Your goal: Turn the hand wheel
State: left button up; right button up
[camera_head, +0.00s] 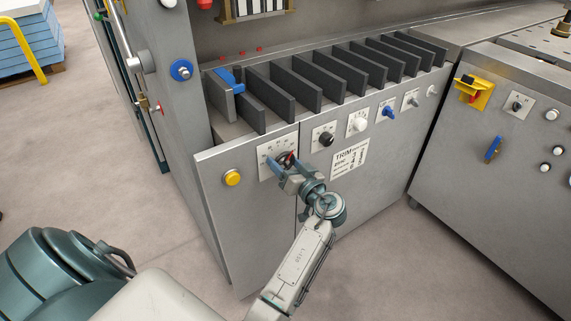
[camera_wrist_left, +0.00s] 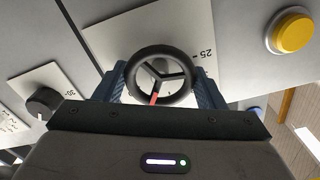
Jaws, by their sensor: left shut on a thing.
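The hand wheel (camera_wrist_left: 166,74) is a small black ring with spokes, mounted in front of a white scale plate on the grey cabinet front. A red pointer shows in its lower part in the left wrist view. My left gripper (camera_wrist_left: 161,84) is shut on the wheel, with one blue finger at each side of the rim. In the head view the left gripper (camera_head: 285,163) covers much of the wheel, and the red pointer shows just beside it. The scale plate (camera_head: 267,149) is partly hidden behind the gripper. My right gripper is not in view.
A yellow button (camera_head: 232,178) sits left of the wheel, and a black knob (camera_head: 326,139) sits to its right. More knobs and a TRIM label (camera_head: 349,158) follow. Dark upright dividers (camera_head: 297,85) stand above. Another control cabinet (camera_head: 500,170) stands at right. Floor is clear in front.

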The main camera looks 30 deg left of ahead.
pick_arm(q)
jog(key=m, duration=0.2)
jog(key=shift+m, duration=1.1)
jog(key=shift+m+p, duration=0.3)
jog(key=shift+p, duration=0.05)
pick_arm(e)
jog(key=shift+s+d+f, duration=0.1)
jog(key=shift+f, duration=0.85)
pick_arm(q)
jog(key=o, duration=1)
jog(key=shift+f, duration=0.1)
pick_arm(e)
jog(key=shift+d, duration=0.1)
